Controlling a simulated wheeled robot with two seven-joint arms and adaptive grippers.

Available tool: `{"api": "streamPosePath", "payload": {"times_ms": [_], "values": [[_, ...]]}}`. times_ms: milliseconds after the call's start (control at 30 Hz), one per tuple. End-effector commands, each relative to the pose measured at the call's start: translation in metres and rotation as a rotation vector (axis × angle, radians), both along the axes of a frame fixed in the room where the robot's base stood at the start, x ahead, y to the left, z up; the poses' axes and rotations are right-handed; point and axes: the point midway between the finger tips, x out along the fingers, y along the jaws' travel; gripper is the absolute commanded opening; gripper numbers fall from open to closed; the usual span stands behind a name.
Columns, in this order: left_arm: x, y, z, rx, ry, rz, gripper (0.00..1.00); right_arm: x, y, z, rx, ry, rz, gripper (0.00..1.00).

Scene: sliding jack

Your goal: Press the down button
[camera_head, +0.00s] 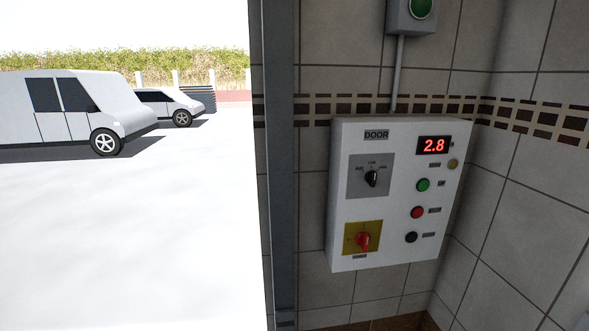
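A white control box (347,200) marked DOOR hangs on the tiled wall right of centre. On its right side a column of round buttons runs down: a green button (423,185), a red button (417,212) and a black button (411,237). Their small labels are too small to read, so I cannot tell which is the down button. A red display (433,145) above reads 2.8. A small yellow round light or button (453,164) sits below it. Neither of my grippers is in view.
The box also has a black selector knob (371,178) and a red rotary switch (363,240) on a yellow plate. A grey box with a green button (421,9) is above. A door post (281,160) stands left, with open ground and parked vehicles beyond.

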Motion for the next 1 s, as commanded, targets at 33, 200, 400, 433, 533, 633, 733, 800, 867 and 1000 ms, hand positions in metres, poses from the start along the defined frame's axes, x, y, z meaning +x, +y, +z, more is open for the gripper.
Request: {"api": "streamPosePath", "payload": {"times_ms": [33,200,400,433,533,633,733,800,867,1000], "values": [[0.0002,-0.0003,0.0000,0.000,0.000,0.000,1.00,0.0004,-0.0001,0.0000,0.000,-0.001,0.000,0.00],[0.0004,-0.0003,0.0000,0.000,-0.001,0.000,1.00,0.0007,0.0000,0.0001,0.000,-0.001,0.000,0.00],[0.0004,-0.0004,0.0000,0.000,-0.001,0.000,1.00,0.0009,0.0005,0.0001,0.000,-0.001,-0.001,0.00],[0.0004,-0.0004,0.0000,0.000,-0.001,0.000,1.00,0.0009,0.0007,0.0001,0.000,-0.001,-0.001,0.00],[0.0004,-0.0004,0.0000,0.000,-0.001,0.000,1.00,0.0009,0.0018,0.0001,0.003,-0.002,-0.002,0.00],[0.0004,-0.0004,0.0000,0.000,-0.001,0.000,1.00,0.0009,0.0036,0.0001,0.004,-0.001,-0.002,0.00],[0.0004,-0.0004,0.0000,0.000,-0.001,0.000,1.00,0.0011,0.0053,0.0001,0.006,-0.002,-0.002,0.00],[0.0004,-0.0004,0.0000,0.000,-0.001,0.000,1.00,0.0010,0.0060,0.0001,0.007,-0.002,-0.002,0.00],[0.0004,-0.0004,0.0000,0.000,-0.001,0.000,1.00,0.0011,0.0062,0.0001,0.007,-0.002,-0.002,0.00],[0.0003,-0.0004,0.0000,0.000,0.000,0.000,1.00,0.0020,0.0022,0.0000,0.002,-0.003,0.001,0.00]]}}
